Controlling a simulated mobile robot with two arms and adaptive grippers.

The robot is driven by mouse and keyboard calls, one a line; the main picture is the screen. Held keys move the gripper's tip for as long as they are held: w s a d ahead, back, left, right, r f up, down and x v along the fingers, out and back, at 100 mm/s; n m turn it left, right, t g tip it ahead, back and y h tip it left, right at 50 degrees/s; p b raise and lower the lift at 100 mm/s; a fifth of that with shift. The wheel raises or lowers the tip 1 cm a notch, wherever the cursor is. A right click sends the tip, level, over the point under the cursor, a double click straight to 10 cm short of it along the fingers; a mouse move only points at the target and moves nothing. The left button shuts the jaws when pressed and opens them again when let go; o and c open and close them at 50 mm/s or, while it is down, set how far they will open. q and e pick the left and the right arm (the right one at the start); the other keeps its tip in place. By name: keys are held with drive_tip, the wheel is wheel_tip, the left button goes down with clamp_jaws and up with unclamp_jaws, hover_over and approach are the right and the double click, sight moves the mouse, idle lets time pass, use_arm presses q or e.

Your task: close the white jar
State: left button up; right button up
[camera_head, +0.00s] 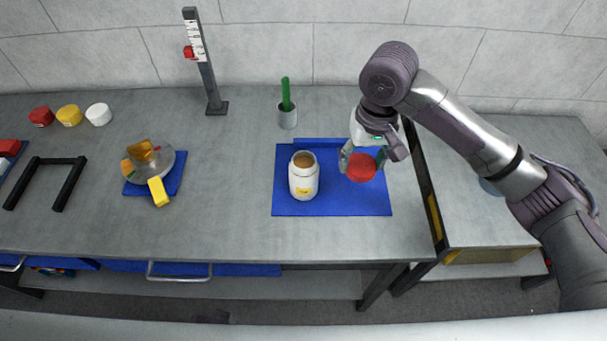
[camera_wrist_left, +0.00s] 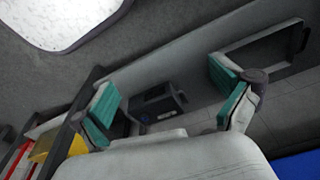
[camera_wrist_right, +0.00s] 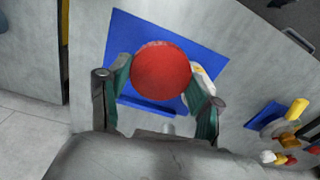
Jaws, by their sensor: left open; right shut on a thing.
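The white jar (camera_head: 303,178) stands upright and open on the blue mat (camera_head: 345,203), with brown contents showing at its mouth and a yellow label on its front. My right gripper (camera_head: 361,162) is shut on a red lid (camera_head: 361,168), just right of the jar and above the mat. In the right wrist view the red lid (camera_wrist_right: 161,71) sits between the two fingers and partly hides the white jar (camera_wrist_right: 203,76). My left gripper (camera_wrist_left: 170,105) is open and empty; it is outside the head view.
A green-handled tool stands in a grey cup (camera_head: 287,118) behind the mat. Red, yellow and white lids (camera_head: 69,115) sit at the back left. A bowl with yellow pieces (camera_head: 150,160) is on a smaller blue mat. A post gauge (camera_head: 205,65) stands at the back.

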use_arm(q)
drive_tip(key=w+d+r+t+h+p, duration=0.1)
drive_tip(key=w+r, duration=0.2)
drive_tip(key=r, duration=1.1)
drive_tip(key=w+d+r+t+p, duration=0.15)
drive_tip(key=w+r, duration=0.25)
drive_tip(key=r, duration=0.9)
drive_tip(key=m+t+h, duration=0.5)
drive_tip(key=t+h, duration=0.1)
approach(304, 181)
drive_tip(key=f, duration=0.2)
drive_tip(key=a+f, duration=0.1)
drive_tip(key=f, duration=0.1)
drive_tip(key=w+f, duration=0.1)
drive_tip(key=shift+a+f, duration=0.3)
drive_tip(key=shift+f, duration=0.1)
drive_tip(key=shift+w+d+r+t+h, duration=0.2)
drive_tip(key=shift+w+t+h, duration=0.1)
drive_tip(key=shift+w, duration=0.25)
use_arm(e)
drive_tip(key=w+a+r+n, duration=0.2)
drive_tip(key=w+a, duration=0.4)
drive_tip(key=a, duration=0.5)
drive_tip(key=shift+a+r, duration=0.2)
drive_tip(key=shift+a, duration=0.05)
use_arm(q)
drive_tip(key=x, duration=1.2)
drive_tip(key=shift+f, duration=0.1)
